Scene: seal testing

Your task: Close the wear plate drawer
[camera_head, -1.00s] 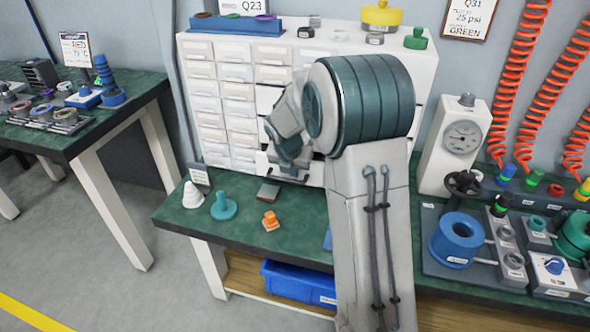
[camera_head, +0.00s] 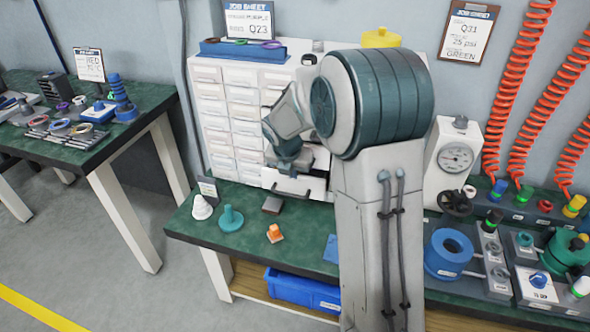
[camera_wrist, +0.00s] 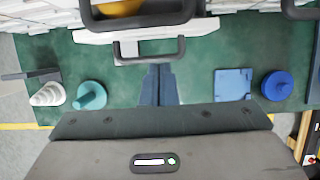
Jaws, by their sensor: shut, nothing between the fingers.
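The white drawer cabinet (camera_head: 230,112) stands on the green bench, and its drawer labels are too small to read. A wide lower drawer (camera_head: 290,182) with a dark handle sticks out from the cabinet front; I cannot read whether it is the wear plate drawer. In the wrist view a white drawer front (camera_wrist: 190,29) and its dark loop handle lie just ahead of my gripper (camera_wrist: 158,67). The two fingers are together and empty. In the head view my gripper is over the lower drawer, its fingertips largely hidden. Contact with the drawer cannot be told.
On the bench before the cabinet are a white cone (camera_head: 201,208), a teal part (camera_head: 231,219), a dark block (camera_head: 272,205) and an orange part (camera_head: 275,233). A blue plate (camera_wrist: 233,84) and a blue round part (camera_wrist: 277,85) lie to the right in the wrist view.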

